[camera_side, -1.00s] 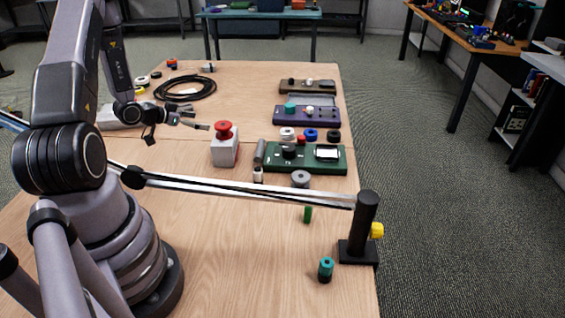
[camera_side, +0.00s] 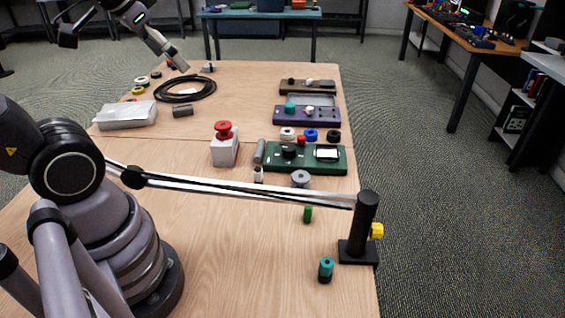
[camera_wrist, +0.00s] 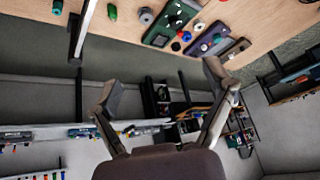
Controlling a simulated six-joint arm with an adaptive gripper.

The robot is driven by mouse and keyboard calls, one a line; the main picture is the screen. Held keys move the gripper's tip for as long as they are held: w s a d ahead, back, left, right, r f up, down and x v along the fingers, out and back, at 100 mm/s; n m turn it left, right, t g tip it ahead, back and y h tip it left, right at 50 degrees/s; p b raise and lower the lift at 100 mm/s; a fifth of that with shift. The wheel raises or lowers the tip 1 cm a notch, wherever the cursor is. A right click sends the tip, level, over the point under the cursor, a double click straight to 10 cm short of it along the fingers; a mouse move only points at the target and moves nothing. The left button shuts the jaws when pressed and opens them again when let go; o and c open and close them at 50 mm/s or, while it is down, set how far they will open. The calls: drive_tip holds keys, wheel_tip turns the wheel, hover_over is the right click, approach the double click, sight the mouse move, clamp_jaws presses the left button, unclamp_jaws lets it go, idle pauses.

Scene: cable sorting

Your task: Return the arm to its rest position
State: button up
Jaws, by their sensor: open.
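My gripper (camera_side: 124,48) is at the top left of the side view, raised above the far left part of the table. In the wrist view its two fingers (camera_wrist: 165,85) are spread wide, with nothing between them. It tilts outward there, facing shelves and the floor beyond the table edge. The upper part of my arm is partly cut off by the left frame edge in the side view.
A white box (camera_side: 128,116), a small grey cylinder (camera_side: 182,111) and a black cable coil (camera_side: 186,88) lie on the table. A red button box (camera_side: 224,148), a green board (camera_side: 270,158) and a black post (camera_side: 365,215) stand nearer. The air around the gripper looks clear.

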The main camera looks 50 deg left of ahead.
drive_tip(key=shift+h, duration=0.6)
drive_tip(key=s+d, duration=0.2)
drive_tip(key=s, duration=0.2)
drive_tip(key=shift+s+d+r, duration=0.1)
drive_tip(key=shift+d, duration=0.3)
